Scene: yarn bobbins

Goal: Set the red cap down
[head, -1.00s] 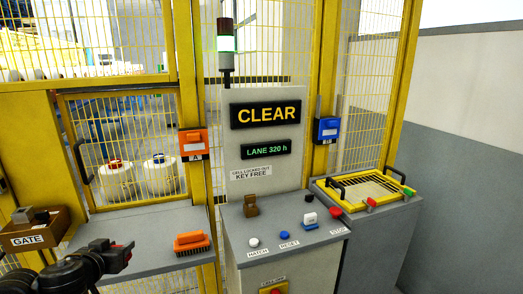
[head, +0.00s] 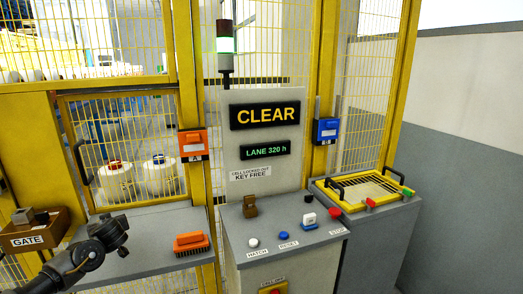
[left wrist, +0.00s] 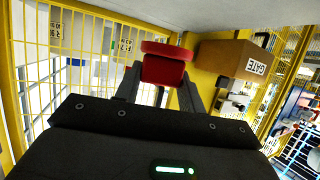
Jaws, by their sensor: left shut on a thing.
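The red cap (left wrist: 166,66) shows in the left wrist view, held between the two fingers of my left gripper (left wrist: 160,88). It has a wide round top and a narrower body. In the head view my left gripper (head: 122,238) is over the left part of the grey shelf (head: 150,262), and the cap is hidden there. I cannot tell how high the cap is above the shelf. My right gripper is in neither view.
The GATE box (head: 36,232) stands left of the shelf and also shows in the left wrist view (left wrist: 232,58). An orange brush-like block (head: 191,243) lies on the shelf's right. The control console (head: 285,235) stands beyond it. Two bobbins (head: 116,182) stand behind the mesh.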

